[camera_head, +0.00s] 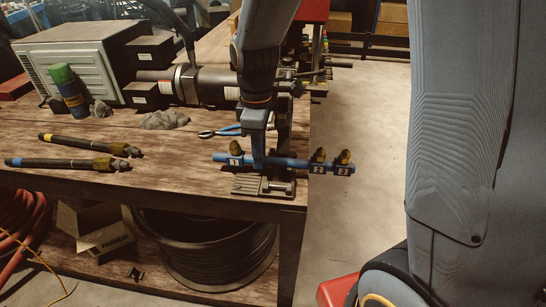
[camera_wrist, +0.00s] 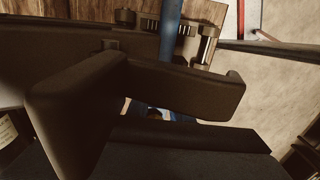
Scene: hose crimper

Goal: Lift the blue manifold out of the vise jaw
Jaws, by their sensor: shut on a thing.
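The blue manifold (camera_head: 288,162) is a bar with brass fittings and blocks labelled 1, 2 and 3. It lies across and over the small grey vise (camera_head: 249,186) at the table's front right corner, with its right end past the table edge. In the head view the bar shows above the vise; whether it is clear of the jaw I cannot tell. My gripper (camera_head: 261,159) points down and is shut on the bar between blocks 1 and 2. In the wrist view the manifold (camera_wrist: 171,32) runs up beside the vise screw (camera_wrist: 207,45), and the dark fingers hide much of it.
Blue-handled pliers (camera_head: 222,132) and a grey lump (camera_head: 164,120) lie behind the vise. Two black hoses, one yellow-banded (camera_head: 75,143) and one blue-banded (camera_head: 60,163), lie at left. A dark cylindrical machine (camera_head: 205,85) stands behind. Open floor (camera_head: 365,120) lies to the right.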

